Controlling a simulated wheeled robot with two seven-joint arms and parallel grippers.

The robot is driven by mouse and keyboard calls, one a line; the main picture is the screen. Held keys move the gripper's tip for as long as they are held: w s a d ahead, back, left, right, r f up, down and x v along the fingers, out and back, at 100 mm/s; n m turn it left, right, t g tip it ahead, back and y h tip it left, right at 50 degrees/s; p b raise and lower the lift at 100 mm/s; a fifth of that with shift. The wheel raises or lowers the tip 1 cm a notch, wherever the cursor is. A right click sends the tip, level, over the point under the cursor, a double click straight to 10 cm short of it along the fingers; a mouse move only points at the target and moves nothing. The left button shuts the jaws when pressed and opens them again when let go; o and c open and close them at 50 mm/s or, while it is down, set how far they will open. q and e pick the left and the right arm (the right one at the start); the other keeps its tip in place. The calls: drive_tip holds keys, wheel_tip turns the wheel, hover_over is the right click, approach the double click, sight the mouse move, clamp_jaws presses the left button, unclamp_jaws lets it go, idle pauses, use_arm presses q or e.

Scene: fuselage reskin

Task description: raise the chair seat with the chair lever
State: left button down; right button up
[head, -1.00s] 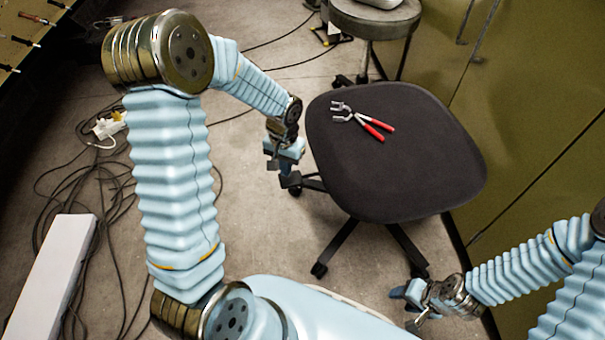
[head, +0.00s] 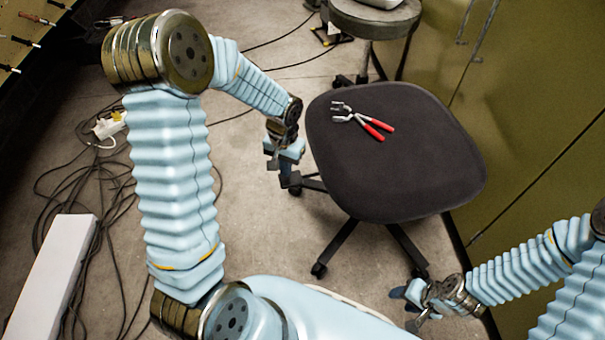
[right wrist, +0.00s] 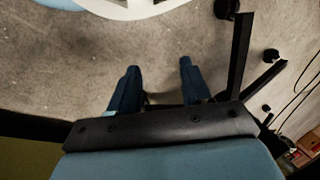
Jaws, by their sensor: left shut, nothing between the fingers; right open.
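The dark chair seat (head: 395,160) fills the middle of the head view, on a base of black legs (head: 338,243) with casters. The legs also show in the right wrist view (right wrist: 240,55). I cannot make out the chair lever in either view. My left gripper (head: 284,180) is shut and empty, hanging just left of the seat's edge. My right gripper (head: 405,308) is low by the floor, in front of the seat and near a chair leg. In the right wrist view its two blue fingers (right wrist: 158,85) are apart, with floor showing between them.
Red-handled pliers (head: 364,121) lie on the seat. A round stool (head: 375,20) stands behind it. Olive cabinets (head: 530,120) close off the right side. Black cables (head: 85,185) and a long white box (head: 52,275) lie on the floor at left.

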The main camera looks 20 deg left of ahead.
use_arm(q)
drive_tip(key=shift+f, duration=0.15)
drive_tip(key=shift+f+b, duration=1.75)
drive_tip(key=shift+f, duration=0.3)
drive_tip(key=shift+r, duration=0.25)
drive_tip(key=shift+s+r+p, duration=0.1)
drive_tip(key=shift+r+p, duration=0.3)
drive_tip(key=shift+p, duration=0.1)
drive_tip(key=shift+r, duration=0.15)
